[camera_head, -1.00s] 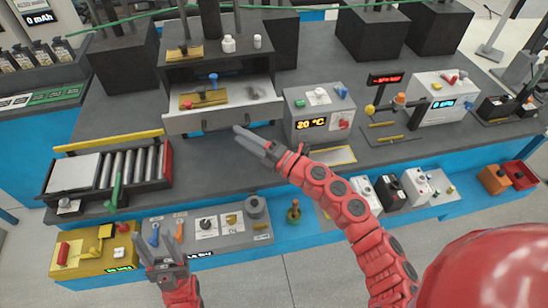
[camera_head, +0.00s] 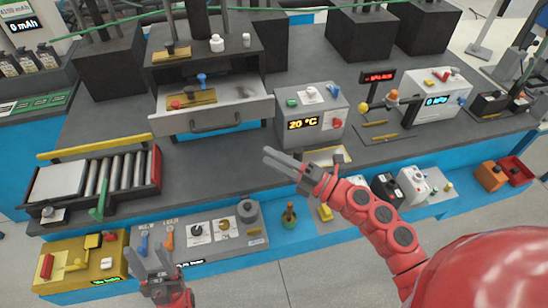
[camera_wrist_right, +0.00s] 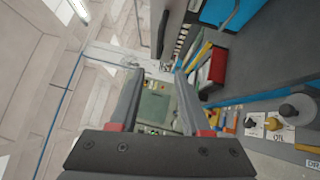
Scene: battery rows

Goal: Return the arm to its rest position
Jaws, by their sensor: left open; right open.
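My right arm is red and reaches in from the lower right in the head view. Its gripper (camera_head: 285,163) is open and empty, in front of the bench below the temperature box. In the right wrist view the two fingers (camera_wrist_right: 155,100) stand apart with nothing between them. My left gripper (camera_head: 152,262) is open and empty at the lower left, in front of the grey control panel. Its fingers point up.
An open drawer (camera_head: 215,125) juts out above the bench top. A temperature box (camera_head: 318,125) reading 20 °C stands to its right. A roller tray (camera_head: 70,185) and a yellow panel (camera_head: 78,283) are at the left. Grey floor (camera_head: 340,270) is free in front.

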